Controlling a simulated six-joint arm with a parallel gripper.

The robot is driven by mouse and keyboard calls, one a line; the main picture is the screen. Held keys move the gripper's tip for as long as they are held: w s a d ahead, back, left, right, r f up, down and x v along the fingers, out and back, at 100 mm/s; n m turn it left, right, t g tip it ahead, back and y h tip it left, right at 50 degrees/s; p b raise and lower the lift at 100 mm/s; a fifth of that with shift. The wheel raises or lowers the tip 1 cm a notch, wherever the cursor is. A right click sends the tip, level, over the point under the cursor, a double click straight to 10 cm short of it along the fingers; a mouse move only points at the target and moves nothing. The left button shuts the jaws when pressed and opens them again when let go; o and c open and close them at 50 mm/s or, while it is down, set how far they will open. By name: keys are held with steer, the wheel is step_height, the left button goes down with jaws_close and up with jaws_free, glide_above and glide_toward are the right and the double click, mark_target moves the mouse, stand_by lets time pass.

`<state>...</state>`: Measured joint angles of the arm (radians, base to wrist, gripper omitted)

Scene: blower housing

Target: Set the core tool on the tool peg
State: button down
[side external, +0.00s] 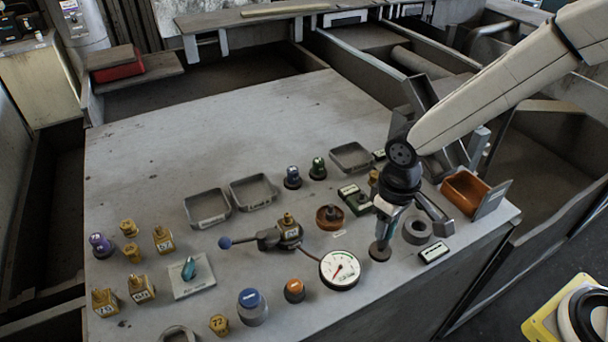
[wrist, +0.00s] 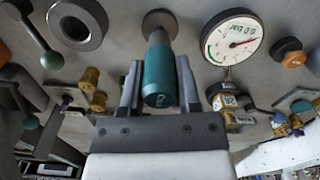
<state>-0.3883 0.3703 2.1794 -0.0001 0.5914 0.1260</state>
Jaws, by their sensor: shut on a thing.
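The core tool, with a teal handle and a grey shaft, is in my gripper (wrist: 160,88); the handle (wrist: 159,76) shows between the two fingers in the wrist view. In the side view my gripper (side external: 388,215) is near the front right of the bench, and the tool's grey shaft (side external: 383,238) points down, roughly upright. Its lower end meets or hangs just over a dark round base (side external: 380,252), which also shows in the wrist view (wrist: 160,20). I take this base for the tool peg. The peg itself is hidden, and I cannot tell whether the tool touches it.
A pressure gauge (side external: 340,269) stands close left of the base. A grey ring (side external: 417,230) and a black label block (side external: 434,253) are close right. An orange bin (side external: 466,192) is at the right edge. Several brass fittings and grey trays (side external: 207,207) lie further left.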

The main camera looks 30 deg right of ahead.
steer(key=shift+f, duration=0.95)
stand_by(0.6)
jaws_free()
steer(key=shift+r, duration=0.1)
steer(key=shift+r, duration=3.65)
steer(key=s+d+f+m+t, duration=0.1)
steer(key=s+d, duration=0.1)
steer(key=d, duration=0.4)
steer(key=s+d+f+m+t, duration=0.1)
steer(key=s+d+m, duration=0.1)
steer(key=d, duration=0.5)
steer(key=shift+s+d+t, duration=0.3)
steer(key=shift+s, duration=0.15)
